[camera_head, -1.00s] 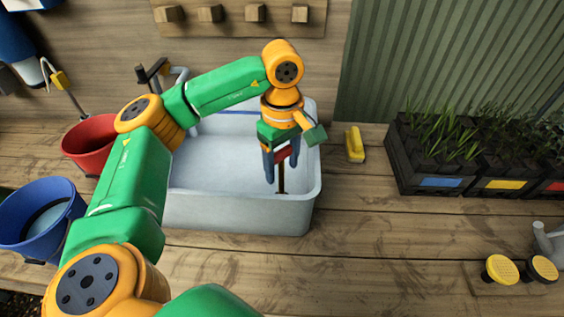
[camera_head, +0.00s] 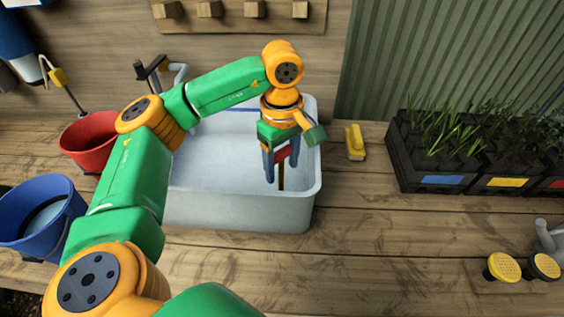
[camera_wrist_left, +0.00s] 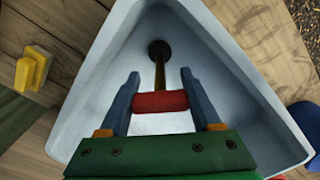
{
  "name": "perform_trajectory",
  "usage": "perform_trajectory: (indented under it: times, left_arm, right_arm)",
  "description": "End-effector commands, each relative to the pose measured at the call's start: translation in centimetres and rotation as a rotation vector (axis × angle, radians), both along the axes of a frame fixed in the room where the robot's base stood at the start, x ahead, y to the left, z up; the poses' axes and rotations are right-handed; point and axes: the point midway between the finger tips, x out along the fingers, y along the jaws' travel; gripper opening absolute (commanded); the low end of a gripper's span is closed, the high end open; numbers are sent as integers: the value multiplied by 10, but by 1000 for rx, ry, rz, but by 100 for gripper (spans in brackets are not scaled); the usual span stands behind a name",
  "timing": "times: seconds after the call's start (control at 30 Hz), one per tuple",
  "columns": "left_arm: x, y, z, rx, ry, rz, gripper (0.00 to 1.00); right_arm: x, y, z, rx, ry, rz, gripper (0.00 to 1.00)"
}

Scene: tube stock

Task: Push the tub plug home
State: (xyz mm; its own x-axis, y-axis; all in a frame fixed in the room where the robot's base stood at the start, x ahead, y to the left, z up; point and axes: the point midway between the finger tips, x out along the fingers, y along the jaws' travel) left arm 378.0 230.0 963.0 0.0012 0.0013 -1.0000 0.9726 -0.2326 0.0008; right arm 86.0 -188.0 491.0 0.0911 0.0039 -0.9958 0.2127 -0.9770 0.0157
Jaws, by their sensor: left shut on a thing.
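The pale tub (camera_head: 240,212) stands on the wooden bench, and its inside also shows in the left wrist view (camera_wrist_left: 95,115). The plug is a dark round disc (camera_wrist_left: 159,50) with a thin brass-coloured rod (camera_wrist_left: 159,75) and a red crossbar handle (camera_wrist_left: 160,102). The disc is low in the tub near a corner; I cannot tell whether it is seated in a drain. My left gripper (camera_head: 281,172) points down inside the tub, its blue fingers shut on the red handle from both ends. The rod (camera_head: 281,177) runs down below the handle. My right gripper is not in view.
A red bucket (camera_head: 88,145) and a blue bucket (camera_head: 40,218) stand left of the tub. A tap (camera_head: 178,70) is behind it. A yellow brush (camera_head: 355,142) lies to its right, then black planters (camera_head: 410,165).

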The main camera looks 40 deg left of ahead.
Motion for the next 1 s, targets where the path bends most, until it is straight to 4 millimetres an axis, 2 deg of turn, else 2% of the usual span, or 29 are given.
perform_trajectory:
  times: [0.43,0.9,0.93,1.0]
  left_arm:
    - [0,0,-8,0,1,0,0]
    - [0,0,-7,0,0,0,0]
    - [0,0,-7,0,0,0,72]
    - [0,0,-7,0,0,0,91]
  right_arm:
    - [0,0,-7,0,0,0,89]
    - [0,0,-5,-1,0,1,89]
    - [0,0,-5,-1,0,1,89]
    - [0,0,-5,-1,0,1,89]
